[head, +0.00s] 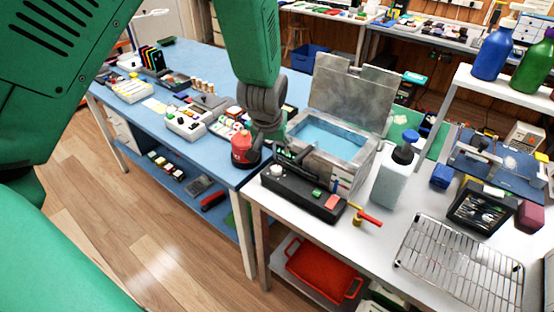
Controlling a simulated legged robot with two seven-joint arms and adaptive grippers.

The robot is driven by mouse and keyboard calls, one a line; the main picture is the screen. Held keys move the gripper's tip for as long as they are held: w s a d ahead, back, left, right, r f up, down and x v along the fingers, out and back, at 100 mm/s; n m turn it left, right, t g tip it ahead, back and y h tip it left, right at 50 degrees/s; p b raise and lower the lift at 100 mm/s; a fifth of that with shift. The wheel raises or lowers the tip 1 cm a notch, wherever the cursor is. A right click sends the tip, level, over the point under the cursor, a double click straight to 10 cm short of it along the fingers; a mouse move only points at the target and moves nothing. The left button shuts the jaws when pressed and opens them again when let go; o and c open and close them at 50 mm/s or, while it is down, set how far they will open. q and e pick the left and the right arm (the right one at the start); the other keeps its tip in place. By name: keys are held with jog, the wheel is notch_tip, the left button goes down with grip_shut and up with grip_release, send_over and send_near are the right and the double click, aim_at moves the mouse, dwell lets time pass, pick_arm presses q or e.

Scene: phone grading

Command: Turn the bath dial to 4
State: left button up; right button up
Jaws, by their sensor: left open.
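The bath (345,168) is a grey metal tank with blue liquid inside and its lid (348,95) raised. A black control panel (305,195) runs along its front, with a pale round dial (277,171) at its left end, a green button and a red button. The dial's setting is too small to read. My left gripper (288,153) comes down from above and is open, with its dark fingers just above and behind the dial. I cannot tell whether they touch the panel. My right gripper is not in view.
A red and black container (243,150) stands close left of my gripper on the blue table's corner. A white pump bottle (394,175) and a red-handled valve (368,217) are right of the bath. A wire rack (460,262) lies at the front right.

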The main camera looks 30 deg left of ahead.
aim_at(277, 168)
pick_arm(q)
jog(key=x, duration=1.4)
grip_shut()
